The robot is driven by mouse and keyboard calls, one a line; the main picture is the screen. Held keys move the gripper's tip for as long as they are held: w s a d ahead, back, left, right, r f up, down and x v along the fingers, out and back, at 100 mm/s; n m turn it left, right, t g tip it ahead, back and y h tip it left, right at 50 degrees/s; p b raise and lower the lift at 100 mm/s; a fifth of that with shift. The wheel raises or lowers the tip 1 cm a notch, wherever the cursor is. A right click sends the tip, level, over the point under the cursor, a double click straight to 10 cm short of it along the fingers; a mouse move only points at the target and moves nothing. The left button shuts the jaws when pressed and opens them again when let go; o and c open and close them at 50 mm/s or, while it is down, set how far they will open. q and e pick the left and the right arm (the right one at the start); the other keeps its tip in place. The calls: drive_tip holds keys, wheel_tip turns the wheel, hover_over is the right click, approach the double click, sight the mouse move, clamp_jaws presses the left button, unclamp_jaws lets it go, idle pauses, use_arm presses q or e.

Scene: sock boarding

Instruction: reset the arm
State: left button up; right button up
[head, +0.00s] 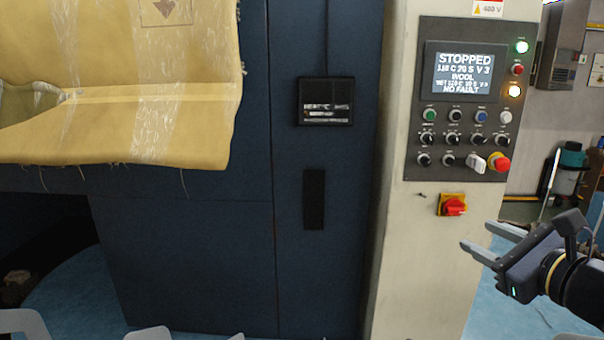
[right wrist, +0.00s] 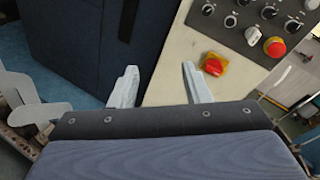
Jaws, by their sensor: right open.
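My right gripper (head: 475,233) is at the lower right of the head view, in front of the cream control column (head: 415,260). Its two pale fingers are apart with nothing between them. In the right wrist view the spread fingers (right wrist: 159,70) point toward the column and the red-and-yellow switch (right wrist: 214,64). I cannot tell a touch; the gripper appears clear of the column. My left gripper is not in view.
The control panel (head: 462,140) reads STOPPED and NO FAULT. A red-yellow rotary switch (head: 453,206) sits below it. Dark blue cabinet doors (head: 180,250) fill the middle. A tan draped cover (head: 110,135) hangs upper left. Pale flat shapes (right wrist: 38,113) stand at left in the wrist view.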

drive_tip(key=s+a+f+n+g+y, duration=0.2)
drive_tip(key=s+a+f+n+g, duration=0.3)
drive_tip(key=s+a+f+n, duration=0.5)
drive_tip(key=s+a+f+n+g+h, duration=0.1)
drive_tip(key=s+f+n+g, duration=0.1)
drive_tip(key=s+f+n, duration=0.2)
drive_tip(key=s+f+n+g+h, duration=0.1)
drive_tip(key=s+f+n+g, duration=0.2)
drive_tip(key=f+n, duration=0.6)
drive_tip(key=s+n, duration=0.2)
drive_tip(key=n, duration=0.1)
drive_tip(key=shift+s+a+f+n, duration=0.2)
drive_tip(key=shift+a+n, duration=0.1)
drive_tip(key=shift+a, duration=0.1)
